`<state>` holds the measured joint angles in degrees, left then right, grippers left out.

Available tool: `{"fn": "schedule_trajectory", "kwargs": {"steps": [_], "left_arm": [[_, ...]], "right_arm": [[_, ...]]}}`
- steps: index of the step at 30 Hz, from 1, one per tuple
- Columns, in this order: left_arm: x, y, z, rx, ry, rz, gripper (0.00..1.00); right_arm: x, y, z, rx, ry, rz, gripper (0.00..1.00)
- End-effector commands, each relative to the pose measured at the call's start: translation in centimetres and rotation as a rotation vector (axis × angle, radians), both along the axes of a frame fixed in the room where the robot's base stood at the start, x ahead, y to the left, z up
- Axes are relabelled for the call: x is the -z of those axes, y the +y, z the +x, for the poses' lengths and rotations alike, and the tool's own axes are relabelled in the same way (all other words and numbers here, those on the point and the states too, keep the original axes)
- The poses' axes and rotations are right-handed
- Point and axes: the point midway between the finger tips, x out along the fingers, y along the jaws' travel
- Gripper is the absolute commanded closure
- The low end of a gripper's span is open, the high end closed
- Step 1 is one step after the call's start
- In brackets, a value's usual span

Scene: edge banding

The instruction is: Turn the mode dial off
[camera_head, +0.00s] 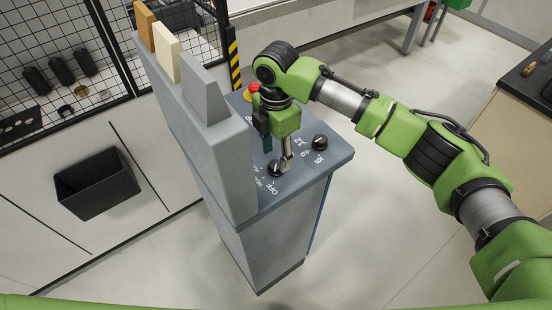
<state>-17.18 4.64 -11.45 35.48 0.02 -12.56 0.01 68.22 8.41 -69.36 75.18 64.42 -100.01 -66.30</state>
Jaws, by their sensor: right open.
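The mode dial (275,169) is a black knob on the sloping top of a grey control pedestal (258,238). White lettering that includes "OFF" is printed beside it. The knob's exact pointing direction is too small to read. My right gripper (281,154) reaches in from the right and points down over the panel. It is open, with its fingertips close to the mode dial; I cannot tell whether they touch it. The gripper hides part of the panel behind the dial. My left gripper is not in view.
A second black knob (320,142) with numbers sits to the right on the panel. A red button (254,88) stands near the back. The grey upright (190,120) borders the panel on the left. A black bin (97,183) is further left.

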Motion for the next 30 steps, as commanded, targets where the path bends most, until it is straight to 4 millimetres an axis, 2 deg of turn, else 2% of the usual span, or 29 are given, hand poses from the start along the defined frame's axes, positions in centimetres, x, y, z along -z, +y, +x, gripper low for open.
{"fn": "schedule_trajectory", "kwargs": {"steps": [1,6,12,18,30], "left_arm": [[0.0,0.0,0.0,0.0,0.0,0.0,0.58],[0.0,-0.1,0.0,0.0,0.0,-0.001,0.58],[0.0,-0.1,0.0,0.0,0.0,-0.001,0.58],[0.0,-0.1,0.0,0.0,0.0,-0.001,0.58],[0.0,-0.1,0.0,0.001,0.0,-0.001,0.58]], "right_arm": [[-1.3,0.1,0.1,-0.001,-0.005,0.003,0.57],[-4.9,0.1,0.1,-0.002,-0.004,0.002,0.57],[-7.8,0.1,0.0,-0.002,-0.002,0.001,0.57],[-8.8,0.0,0.0,-0.001,-0.001,0.001,0.57],[-8.8,0.0,0.0,-0.001,-0.001,0.001,0.57]]}}
